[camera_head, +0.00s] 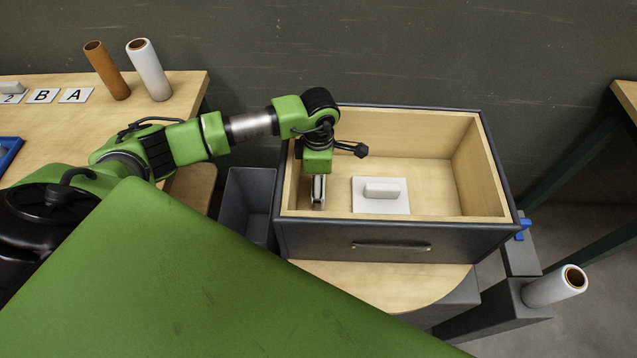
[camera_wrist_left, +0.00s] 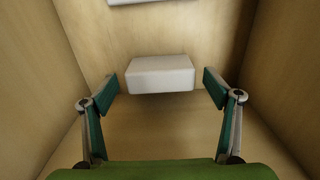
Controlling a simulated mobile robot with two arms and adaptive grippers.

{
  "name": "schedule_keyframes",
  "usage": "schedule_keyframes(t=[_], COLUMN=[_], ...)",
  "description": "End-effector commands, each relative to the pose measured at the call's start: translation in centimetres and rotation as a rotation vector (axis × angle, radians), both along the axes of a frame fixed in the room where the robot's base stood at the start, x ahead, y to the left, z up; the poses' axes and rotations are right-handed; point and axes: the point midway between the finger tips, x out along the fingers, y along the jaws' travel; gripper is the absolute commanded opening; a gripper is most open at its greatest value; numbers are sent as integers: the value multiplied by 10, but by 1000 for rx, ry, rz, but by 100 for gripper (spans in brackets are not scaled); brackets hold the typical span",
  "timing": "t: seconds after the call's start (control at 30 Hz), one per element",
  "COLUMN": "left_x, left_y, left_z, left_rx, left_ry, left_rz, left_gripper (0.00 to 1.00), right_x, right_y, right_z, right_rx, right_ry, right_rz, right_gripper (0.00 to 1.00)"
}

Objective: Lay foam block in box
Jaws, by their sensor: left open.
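The box (camera_head: 384,238) has a dark grey outside with a front handle and pale wooden inner walls, and it is open at the top. My left gripper (camera_head: 318,196) points down inside it near the left end; its open fingers show in the left wrist view (camera_wrist_left: 161,84). A white foam block (camera_wrist_left: 160,75) lies between the fingertips there, with a small gap on each side. In the head view the gripper mostly hides this block. A white flat pad (camera_head: 366,207) with another small white block (camera_head: 382,190) on it lies on the box floor, right of the gripper.
A narrow grey bin (camera_head: 248,200) stands left of the box. A wooden table (camera_head: 60,120) at the left holds an orange roll (camera_head: 107,70), a white roll (camera_head: 149,70) and letter cards (camera_head: 76,95). Another white roll (camera_head: 556,287) is at lower right. The box's right end is clear.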

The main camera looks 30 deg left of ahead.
Motion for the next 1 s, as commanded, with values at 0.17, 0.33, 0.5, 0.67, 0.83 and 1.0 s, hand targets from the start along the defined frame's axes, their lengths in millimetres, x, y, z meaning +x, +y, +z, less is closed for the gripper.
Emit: schedule_keyframes(t=[0.17, 0.33, 0.5, 0.67, 0.83, 1.0], left_x=[2, 2, 1, 1, 0, 0], left_y=[0, 0, 0, 1, 0, 0], left_z=[35, 71, 98, 110, 112, 112], left_rx=[0, -1, -1, 1, 0, 0], left_ry=[-7, -6, -4, -2, 0, 0], left_rz=[0, 0, -1, 1, 1, 1], left_gripper=[81, 81, 81, 81, 81, 81], right_x=[-1, -1, -1, -1, -1, -1], right_y=[0, 0, 0, 0, 0, 0], right_z=[0, 0, 0, 0, 0, 0], right_rx=[0, 0, 0, 0, 0, 0], right_ry=[1, 1, 1, 1, 1, 1], right_rz=[0, 0, 0, 0, 0, 0], right_gripper=[37, 37, 37, 37, 37, 37])
